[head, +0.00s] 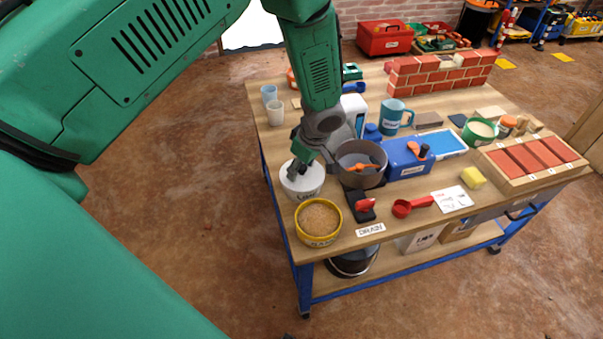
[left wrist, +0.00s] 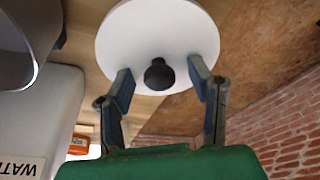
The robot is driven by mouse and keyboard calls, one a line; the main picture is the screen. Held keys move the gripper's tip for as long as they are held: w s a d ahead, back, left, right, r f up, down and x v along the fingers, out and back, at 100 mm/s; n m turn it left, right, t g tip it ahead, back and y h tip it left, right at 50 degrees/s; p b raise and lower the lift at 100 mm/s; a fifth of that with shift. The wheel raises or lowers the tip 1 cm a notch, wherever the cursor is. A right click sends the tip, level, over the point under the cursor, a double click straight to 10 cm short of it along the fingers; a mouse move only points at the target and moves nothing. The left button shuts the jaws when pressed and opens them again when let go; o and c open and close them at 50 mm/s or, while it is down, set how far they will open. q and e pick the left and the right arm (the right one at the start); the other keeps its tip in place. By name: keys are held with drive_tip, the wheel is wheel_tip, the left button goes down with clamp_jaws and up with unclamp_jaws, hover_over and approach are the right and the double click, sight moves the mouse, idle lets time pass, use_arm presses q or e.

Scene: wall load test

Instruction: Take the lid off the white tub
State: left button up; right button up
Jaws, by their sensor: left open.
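The white tub (head: 303,187) stands at the left edge of the workbench, behind the yellow bowl. Its white round lid (left wrist: 158,30) with a black knob (left wrist: 159,74) shows in the left wrist view. My left gripper (head: 299,168) is over the tub, and its fingers hide part of the lid in the head view. In the left wrist view the gripper (left wrist: 162,84) is open, with one finger on each side of the knob and a gap to it. My right gripper is not in view.
A grey pot (head: 361,155) with an orange tool stands close right of the tub. A yellow bowl (head: 318,221) of grainy material is in front. Two cups (head: 275,112) stand farther back. A blue box (head: 408,160) and red scoop (head: 402,208) lie to the right.

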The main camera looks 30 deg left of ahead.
use_arm(q)
drive_tip(key=shift+d, duration=0.25)
clamp_jaws()
drive_tip(key=shift+r, duration=0.1)
